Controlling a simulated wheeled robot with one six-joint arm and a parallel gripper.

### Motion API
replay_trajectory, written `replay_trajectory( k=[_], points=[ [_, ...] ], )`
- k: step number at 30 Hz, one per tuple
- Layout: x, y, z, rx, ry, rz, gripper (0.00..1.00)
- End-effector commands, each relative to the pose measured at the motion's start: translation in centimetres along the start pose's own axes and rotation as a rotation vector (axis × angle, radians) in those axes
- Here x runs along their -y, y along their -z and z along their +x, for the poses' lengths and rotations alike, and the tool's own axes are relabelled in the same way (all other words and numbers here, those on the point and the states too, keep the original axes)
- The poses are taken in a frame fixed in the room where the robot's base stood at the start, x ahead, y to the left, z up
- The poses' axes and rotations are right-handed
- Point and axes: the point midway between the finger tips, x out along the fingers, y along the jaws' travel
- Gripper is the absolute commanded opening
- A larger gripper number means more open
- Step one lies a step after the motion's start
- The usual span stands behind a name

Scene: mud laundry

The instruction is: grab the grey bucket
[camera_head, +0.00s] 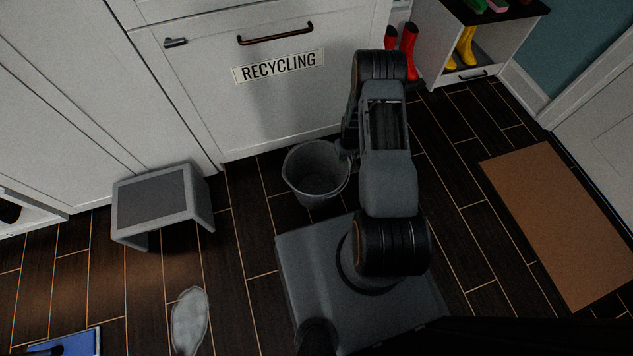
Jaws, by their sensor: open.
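The grey bucket (312,178) stands upright on the dark floor in front of the white cabinet door marked RECYCLING. It looks empty, and its open top faces up. My arm reaches forward just to the right of the bucket. My gripper (347,155) is mostly hidden behind my arm; a small part shows at the bucket's right rim. I cannot tell from this view whether it touches the rim.
A grey step stool (160,203) stands left of the bucket by the cabinets. A pale oval item (189,320) and a blue tray (75,343) lie at the lower left. A brown mat (565,220) lies at the right. Red boots (407,38) stand by the shoe shelf.

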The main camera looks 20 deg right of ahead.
Motion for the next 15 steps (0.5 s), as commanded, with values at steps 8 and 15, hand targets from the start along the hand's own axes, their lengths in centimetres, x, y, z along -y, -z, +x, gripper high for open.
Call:
replay_trajectory(
  k=[8,15],
  points=[
    [0.0,0.1,3.4,-0.002,0.000,0.000,0.61],
    [0.0,0.1,3.2,-0.001,0.000,0.000,0.57]
  ],
)
